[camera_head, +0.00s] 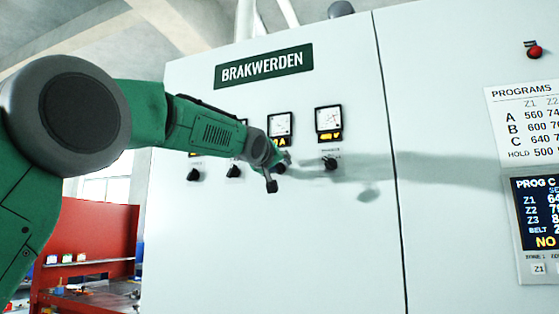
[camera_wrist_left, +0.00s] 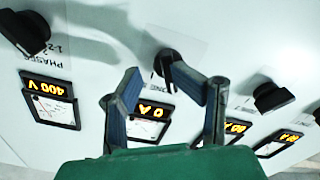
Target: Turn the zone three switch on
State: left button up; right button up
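The zone three switch, which I take to be the black rotary knob (camera_wrist_left: 163,58) by the meter reading 0 A, shows in the left wrist view near my fingertips. Its small label is too blurred to read. In the head view it is mostly hidden behind my left gripper (camera_head: 276,172), which is at the panel below the third meter (camera_head: 280,125). In the left wrist view the left gripper (camera_wrist_left: 152,72) has its fingers apart, with the knob close to the right-hand fingertip. I cannot tell whether they touch. My right gripper is not in view.
Two similar knobs (camera_head: 194,174) (camera_head: 233,171) sit left of my gripper, and the phases knob (camera_head: 330,163) sits to its right below the 400 V meter (camera_head: 328,118). Further right are a red button (camera_head: 534,52) and a program display (camera_head: 538,212). The lower cabinet front is bare.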

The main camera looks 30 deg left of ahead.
pick_arm(q)
jog(key=shift+w+a+f, duration=0.1)
jog(key=shift+w+a, duration=0.1)
jog(key=shift+a, duration=0.35)
jog(key=shift+w+a+f, duration=0.1)
jog(key=shift+w+a, duration=0.1)
jog(key=shift+a, duration=0.3)
jog(key=shift+s, duration=0.1)
jog(key=c, duration=0.7)
jog(key=shift+d, duration=0.6)
grip_shut()
jog(key=shift+a, duration=0.1)
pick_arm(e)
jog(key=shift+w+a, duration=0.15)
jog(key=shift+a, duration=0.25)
